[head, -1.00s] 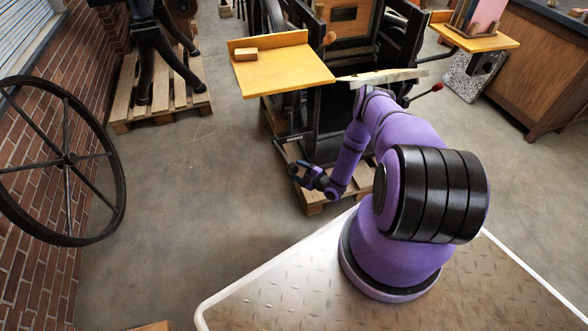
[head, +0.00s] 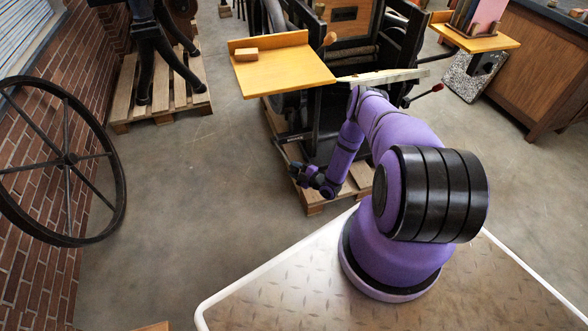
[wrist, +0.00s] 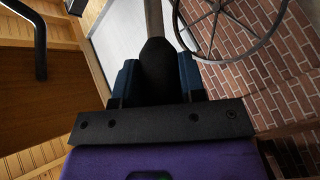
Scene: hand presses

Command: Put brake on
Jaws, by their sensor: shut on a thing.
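The press (head: 398,45) is a black machine with wooden parts, standing on a pallet. My gripper (head: 293,170) is low at its front left, beside the pallet. In the wrist view my gripper (wrist: 157,82) is shut around a dark, rounded handle (wrist: 158,62) at the end of a grey rod (wrist: 153,18) that runs away from me. The jaws hide the near end of the handle. In the head view the handle is too small and dark to make out, so I cannot tell whether it is the brake.
A yellow side board (head: 285,72) with a small wood block (head: 246,55) juts out above my gripper. A red-tipped lever (head: 437,88) sticks out at the right. A large spoked wheel (head: 68,158) leans at the brick wall. The floor between is clear.

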